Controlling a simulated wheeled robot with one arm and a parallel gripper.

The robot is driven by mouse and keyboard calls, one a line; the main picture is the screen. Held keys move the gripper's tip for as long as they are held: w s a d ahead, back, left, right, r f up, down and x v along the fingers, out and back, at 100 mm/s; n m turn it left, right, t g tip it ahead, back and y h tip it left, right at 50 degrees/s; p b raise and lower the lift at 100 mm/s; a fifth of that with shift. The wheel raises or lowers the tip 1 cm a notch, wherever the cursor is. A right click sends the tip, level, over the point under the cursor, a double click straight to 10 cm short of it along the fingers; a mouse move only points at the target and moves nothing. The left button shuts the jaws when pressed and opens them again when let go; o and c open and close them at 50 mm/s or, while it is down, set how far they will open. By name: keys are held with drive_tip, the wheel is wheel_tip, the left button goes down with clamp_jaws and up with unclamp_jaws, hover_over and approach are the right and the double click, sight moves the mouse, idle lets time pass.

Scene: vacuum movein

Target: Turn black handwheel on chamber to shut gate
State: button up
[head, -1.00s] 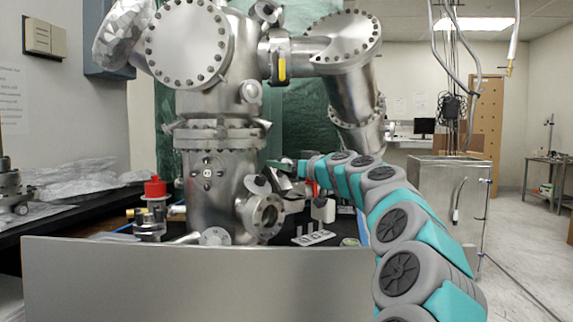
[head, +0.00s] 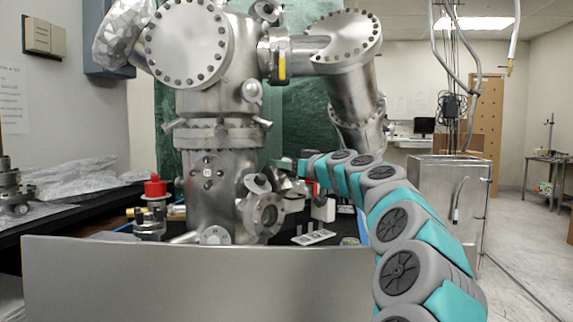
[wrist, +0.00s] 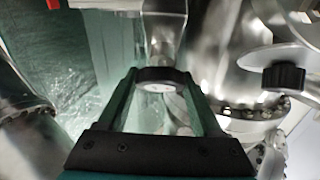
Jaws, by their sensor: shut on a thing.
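The black handwheel (wrist: 160,76) shows in the wrist view at the middle, a dark round wheel with a pale centre in front of a metal stem. In the head view, my gripper (head: 283,163) is at the right side of the steel chamber (head: 208,215). The wheel cannot be made out there. The gate inside is hidden.
A second black knob (wrist: 284,76) sits at the right in the wrist view. A red-capped part (head: 155,188) stands left of the chamber. A white plate with holes (head: 314,237) lies on the dark bench. A grey panel (head: 200,280) crosses the front.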

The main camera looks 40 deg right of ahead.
drive_tip(key=shift+a+r+m+g+h+p, duration=0.1)
drive_tip(key=shift+m+g+h+p, duration=0.05)
drive_tip(key=shift+m+h+p, duration=0.65)
drive_tip(key=shift+r+m+g+h+p, duration=0.2)
drive_tip(key=shift+m+h, duration=0.4)
drive_tip(key=shift+m, duration=0.4)
drive_tip(key=shift+f+m+g+h+p, duration=0.1)
drive_tip(key=shift+m+g+h+p, duration=0.15)
drive_tip(key=shift+m+h+p, duration=0.6)
drive_tip(key=shift+d+f+m+g+h+p, duration=0.15)
drive_tip(key=shift+m+g+h+p, duration=0.4)
drive_tip(key=shift+m, duration=0.8)
drive_tip(key=shift+d+f+m+g+h+p, duration=0.1)
drive_tip(key=shift+m+g+h+p, duration=0.15)
drive_tip(key=shift+m+g+h, duration=1.25)
drive_tip(key=shift+m+g, duration=0.35)
drive_tip(key=shift+m, duration=1.25)
drive_tip(key=m+g, duration=0.2)
drive_tip(key=m, duration=0.1)
drive_tip(key=shift+m+g+h, duration=0.3)
drive_tip(key=shift+m+g, duration=0.1)
drive_tip(key=shift+f+m+g, duration=0.1)
drive_tip(key=shift+m+g, duration=1)
drive_tip(key=shift+m, duration=0.3)
